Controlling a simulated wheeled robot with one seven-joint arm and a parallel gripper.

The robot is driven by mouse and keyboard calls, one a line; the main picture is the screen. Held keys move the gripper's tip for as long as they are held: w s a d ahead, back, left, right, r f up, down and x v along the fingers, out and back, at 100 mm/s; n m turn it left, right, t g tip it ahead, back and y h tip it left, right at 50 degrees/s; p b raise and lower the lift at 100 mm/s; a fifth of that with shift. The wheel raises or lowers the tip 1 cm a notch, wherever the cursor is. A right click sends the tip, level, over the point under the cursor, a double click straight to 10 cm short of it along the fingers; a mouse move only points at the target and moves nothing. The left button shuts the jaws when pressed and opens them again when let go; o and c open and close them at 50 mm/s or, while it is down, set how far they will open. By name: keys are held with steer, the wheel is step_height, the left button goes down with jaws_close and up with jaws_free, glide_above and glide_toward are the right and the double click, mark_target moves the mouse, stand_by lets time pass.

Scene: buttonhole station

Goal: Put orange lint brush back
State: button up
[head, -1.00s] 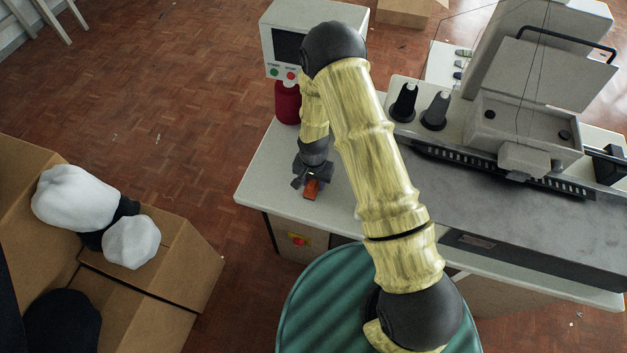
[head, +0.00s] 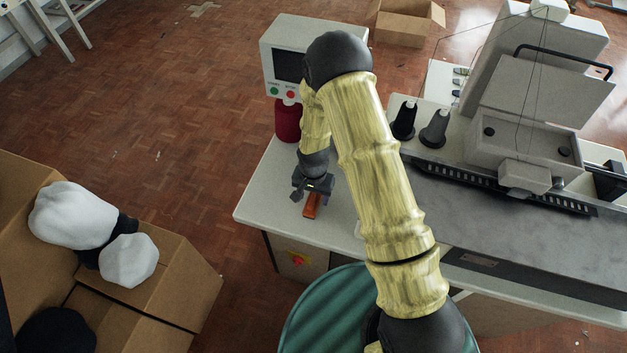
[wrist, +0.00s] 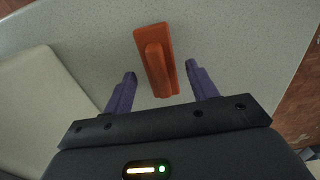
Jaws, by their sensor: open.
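The orange lint brush (wrist: 157,62) lies on the pale grey speckled table top, below and between the fingers in the wrist view. In the head view the brush (head: 311,206) shows near the table's left front corner, just under my gripper (head: 312,188). My gripper (wrist: 158,82) is open, with one purple finger on each side of the brush's near end. I see clear gaps between the fingers and the brush. The brush's far end extends beyond the fingertips.
A control box (head: 283,62) and a dark red spool (head: 288,121) stand behind my gripper. The sewing machine (head: 520,150) and black thread cones (head: 434,130) are on the right. A flat pale object (wrist: 40,105) lies left of the brush. A carton (head: 190,265) with white items stands at left.

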mark_target(314, 196)
step_height(314, 196, up, 9)
steer(key=b, duration=0.1)
steer(key=shift+r, duration=0.15)
stand_by(0.8)
steer(key=s+d+r+n+t, duration=0.2)
steer(key=s+d+r+n, duration=0.2)
steer(key=s+d+r, duration=0.8)
step_height(314, 196, up, 4)
steer(key=shift+s+d+r+t, duration=0.2)
steer(key=shift+s+d+t, duration=0.15)
steer(key=shift+d, duration=0.4)
